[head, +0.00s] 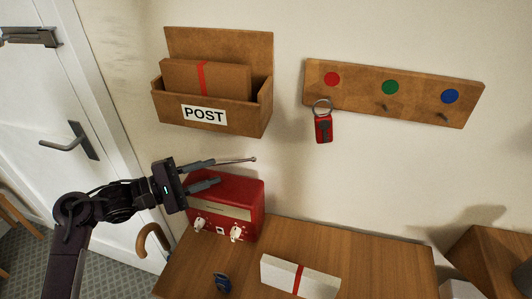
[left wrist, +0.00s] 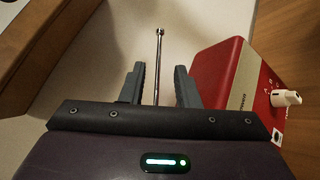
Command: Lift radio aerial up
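The red radio (head: 246,189) stands at the left end of the wooden table, its cream front and white knobs facing out. Its thin metal aerial (head: 238,160) lies about level above the radio's top, with its round tip to the right. My left gripper (head: 217,172) is at the radio's upper left, pointing right. In the left wrist view, the aerial (left wrist: 159,60) runs between the fingers of the open left gripper (left wrist: 160,82), with a gap on both sides. The radio (left wrist: 228,85) is right of the fingers there. The aerial's base is hidden. My right gripper is not in view.
A wooden post box (head: 240,115) hangs on the wall just above the radio. A key rack (head: 420,98) with a red key fob (head: 324,128) hangs to its right. A white box with a red band (head: 300,276) and a small blue object (head: 222,283) lie on the table (head: 370,258).

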